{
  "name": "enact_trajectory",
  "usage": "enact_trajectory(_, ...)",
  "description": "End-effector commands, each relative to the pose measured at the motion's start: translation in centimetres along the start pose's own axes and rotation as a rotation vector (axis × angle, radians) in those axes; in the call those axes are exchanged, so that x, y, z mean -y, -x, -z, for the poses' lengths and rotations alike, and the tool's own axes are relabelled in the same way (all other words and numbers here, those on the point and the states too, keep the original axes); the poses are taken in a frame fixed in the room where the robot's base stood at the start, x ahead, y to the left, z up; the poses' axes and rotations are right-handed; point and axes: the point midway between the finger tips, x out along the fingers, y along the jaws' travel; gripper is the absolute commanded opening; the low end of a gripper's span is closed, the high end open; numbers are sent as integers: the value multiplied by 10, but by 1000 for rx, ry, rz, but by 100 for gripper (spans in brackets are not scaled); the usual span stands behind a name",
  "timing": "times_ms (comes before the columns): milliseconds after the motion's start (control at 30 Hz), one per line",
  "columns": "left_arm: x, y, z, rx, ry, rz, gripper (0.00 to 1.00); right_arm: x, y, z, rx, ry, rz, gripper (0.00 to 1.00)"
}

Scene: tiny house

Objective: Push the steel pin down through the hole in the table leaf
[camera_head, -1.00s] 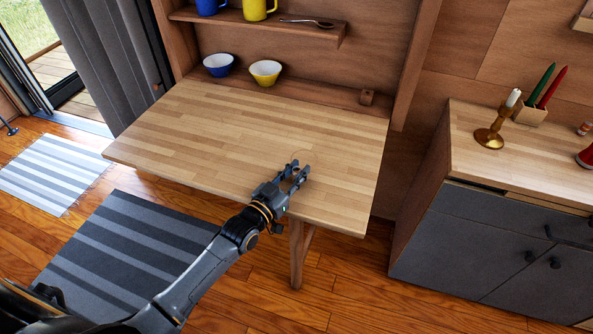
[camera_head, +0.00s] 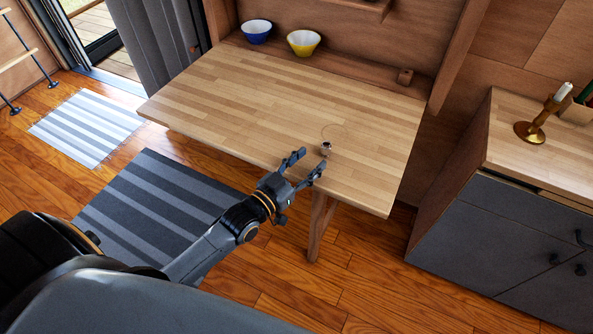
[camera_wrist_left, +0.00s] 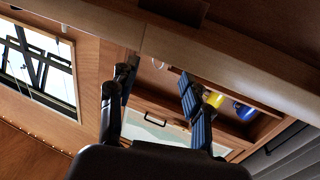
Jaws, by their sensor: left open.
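The wooden table leaf (camera_head: 235,105) is level against the wall. The steel pin's small metal head (camera_head: 325,148) shows near the leaf's front right part, with a thin ring or cord (camera_head: 328,132) lying behind it. I cannot tell how deep the pin sits, and the hole is hidden. My left gripper (camera_head: 306,164) is open and empty, its fingers apart at the leaf's front edge, just short of the pin. In the left wrist view the two spread fingers (camera_wrist_left: 155,95) show with nothing between them; I cannot make out the pin there. My right gripper is not in view.
A blue bowl (camera_head: 257,31) and a yellow bowl (camera_head: 303,42) stand on the ledge behind the leaf. A wooden leg (camera_head: 318,225) supports the front. A grey cabinet (camera_head: 500,225) with a candle holder (camera_head: 537,125) stands right. Most of the leaf is bare.

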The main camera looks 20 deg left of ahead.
Motion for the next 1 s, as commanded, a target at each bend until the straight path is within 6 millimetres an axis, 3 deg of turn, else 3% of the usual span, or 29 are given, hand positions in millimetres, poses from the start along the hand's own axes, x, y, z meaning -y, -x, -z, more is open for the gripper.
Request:
enact_trajectory(100,0,23,-1,3,-1,-1,49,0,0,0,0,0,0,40)
enact_trajectory(300,0,43,0,1,0,0,49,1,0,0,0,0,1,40)
enact_trajectory(1000,0,46,0,0,0,0,49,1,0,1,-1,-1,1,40)
